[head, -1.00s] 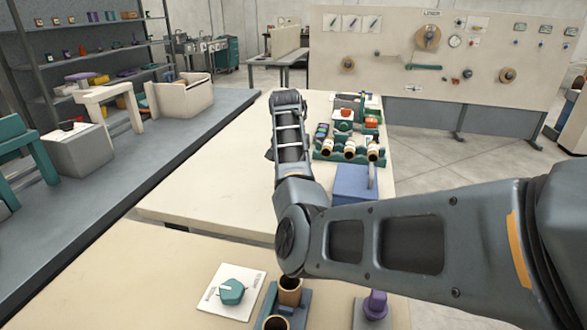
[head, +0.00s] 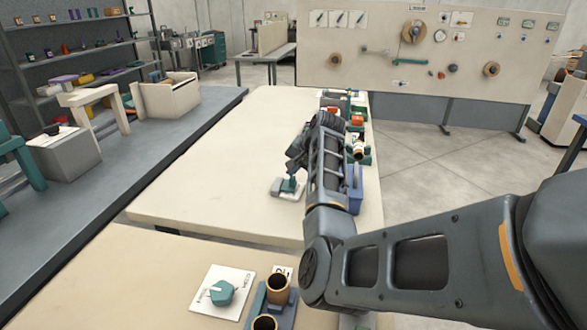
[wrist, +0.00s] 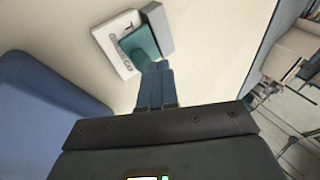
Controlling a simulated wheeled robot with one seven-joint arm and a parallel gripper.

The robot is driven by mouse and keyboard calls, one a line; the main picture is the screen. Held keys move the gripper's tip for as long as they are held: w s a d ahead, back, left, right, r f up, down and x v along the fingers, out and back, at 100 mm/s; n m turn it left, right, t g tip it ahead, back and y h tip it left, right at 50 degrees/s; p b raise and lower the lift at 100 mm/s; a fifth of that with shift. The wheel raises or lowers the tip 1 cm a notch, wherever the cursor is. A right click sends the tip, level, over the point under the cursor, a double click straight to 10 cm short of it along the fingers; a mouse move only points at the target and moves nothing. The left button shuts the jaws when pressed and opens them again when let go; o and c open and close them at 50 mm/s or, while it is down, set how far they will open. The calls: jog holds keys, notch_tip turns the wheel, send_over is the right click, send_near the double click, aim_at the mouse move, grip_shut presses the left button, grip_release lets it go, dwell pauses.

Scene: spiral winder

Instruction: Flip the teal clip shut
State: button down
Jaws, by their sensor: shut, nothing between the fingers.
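My gripper (wrist: 156,66) is shut and empty. Its blue fingertips are at the near end of the teal part; I cannot tell whether they touch it.
A blue block (wrist: 45,110) is close to the left of my fingers in the wrist view; it also shows behind my forearm (head: 355,190) in the head view. A rack with spools (head: 359,148) stands at the table's far right. The table's left half is clear.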

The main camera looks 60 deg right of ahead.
aim_at(289, 187)
jog(key=shift+w+a+f, duration=0.2)
jog(key=shift+w+f, duration=0.05)
jog(key=shift+w, duration=0.35)
jog(key=shift+r, duration=0.1)
jog(key=shift+r, duration=0.25)
jog(key=d+p+v, duration=0.1)
jog(key=p+v, duration=0.1)
jog(key=v, duration=1)
jog(key=shift+s+r, duration=0.25)
jog(key=shift+r, duration=0.05)
